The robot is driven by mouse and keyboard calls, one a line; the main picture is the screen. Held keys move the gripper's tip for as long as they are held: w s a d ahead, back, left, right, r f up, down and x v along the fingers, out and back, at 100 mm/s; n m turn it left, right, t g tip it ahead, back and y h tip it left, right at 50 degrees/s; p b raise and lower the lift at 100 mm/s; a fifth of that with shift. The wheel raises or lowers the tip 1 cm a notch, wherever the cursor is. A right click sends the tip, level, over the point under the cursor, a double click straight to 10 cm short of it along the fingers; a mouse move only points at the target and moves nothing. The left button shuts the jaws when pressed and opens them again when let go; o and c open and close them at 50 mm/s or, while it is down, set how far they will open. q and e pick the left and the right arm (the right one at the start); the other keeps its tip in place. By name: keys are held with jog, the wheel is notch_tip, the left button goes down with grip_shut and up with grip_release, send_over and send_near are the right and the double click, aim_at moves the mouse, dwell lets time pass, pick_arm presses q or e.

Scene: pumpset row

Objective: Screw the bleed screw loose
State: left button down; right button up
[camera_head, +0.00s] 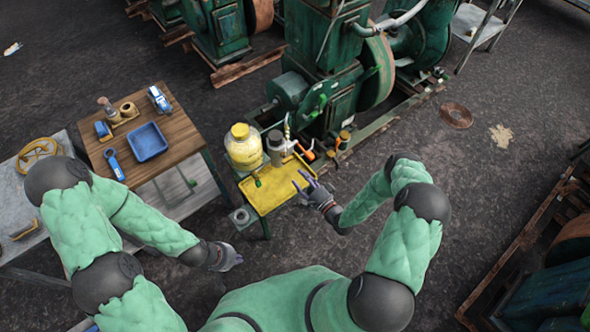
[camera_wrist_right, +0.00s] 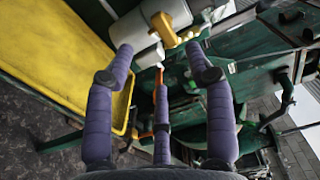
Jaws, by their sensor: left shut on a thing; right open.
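My right gripper (camera_head: 308,188) is open over the right edge of the yellow tray stand, its purple fingers spread. In the right wrist view its fingertips (camera_wrist_right: 160,52) are apart, with a yellow winged piece (camera_wrist_right: 163,28), which looks like the bleed screw, beyond them. This piece sits at the end of a pale grey cylinder (camera_wrist_right: 128,32). I see no contact with the fingers. In the head view the grey cylinder (camera_head: 275,150) stands at the tray's back. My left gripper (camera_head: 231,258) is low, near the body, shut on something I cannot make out.
Green pump machinery (camera_head: 325,75) is close behind. An orange lever (camera_head: 304,151) stands beside the cylinder. A wooden table (camera_head: 180,133) with a blue tray (camera_head: 148,142) is at left. Floor at right is partly clear.

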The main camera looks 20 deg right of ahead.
jog(key=shift+v, duration=1.2)
jog(key=shift+w+a, duration=0.1)
